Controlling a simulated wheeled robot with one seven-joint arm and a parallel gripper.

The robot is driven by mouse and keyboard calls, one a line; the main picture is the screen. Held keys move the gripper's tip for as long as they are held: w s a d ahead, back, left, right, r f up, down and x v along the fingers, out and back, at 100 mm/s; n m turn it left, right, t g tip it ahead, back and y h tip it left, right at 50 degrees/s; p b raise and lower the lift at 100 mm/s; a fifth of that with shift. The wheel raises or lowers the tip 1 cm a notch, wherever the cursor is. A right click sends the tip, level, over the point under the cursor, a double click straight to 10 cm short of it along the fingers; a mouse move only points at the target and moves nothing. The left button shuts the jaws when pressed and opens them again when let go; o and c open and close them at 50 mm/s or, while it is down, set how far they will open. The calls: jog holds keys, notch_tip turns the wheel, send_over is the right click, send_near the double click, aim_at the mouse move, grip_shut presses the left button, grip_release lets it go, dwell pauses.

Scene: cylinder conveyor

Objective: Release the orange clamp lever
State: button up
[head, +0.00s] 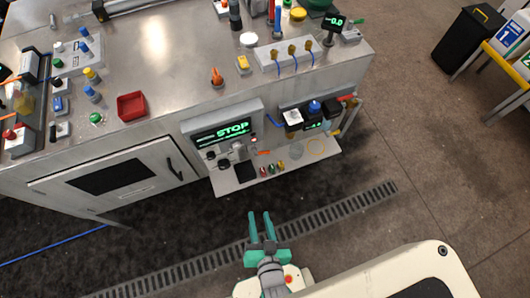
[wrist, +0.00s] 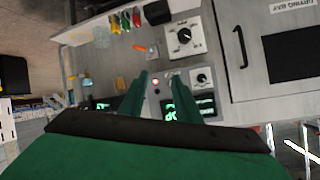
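An orange lever (head: 217,77) stands on the steel bench top, near its front edge. A smaller orange piece (head: 264,152) lies at the control shelf below the bench; an orange piece also shows in the wrist view (wrist: 139,48). I cannot tell for certain which one is the clamp lever. My gripper (head: 260,214) has green fingers, is open and empty, and is over the floor in front of the shelf, apart from everything. In the wrist view its two fingers (wrist: 161,78) stand apart, with the panel beyond them.
A panel with a green STOP display (head: 222,133) is on the bench front above the shelf (head: 224,184). A red tray (head: 131,105) and a yellow block (head: 243,63) are on the bench. A floor grate (head: 340,208) crosses open floor. A black bin (head: 467,40) stands far right.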

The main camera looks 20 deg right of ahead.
jog(key=w+d+f+m+g, duration=0.2)
jog(key=w+d+f+m, duration=0.3)
jog(key=f, duration=0.3)
jog(key=m+g+y, duration=0.4)
jog(key=m+y, duration=0.1)
jog(key=m, duration=0.4)
send_near(265, 153)
jog(key=x, duration=0.8)
jog(key=shift+w+f, duration=0.1)
grip_shut()
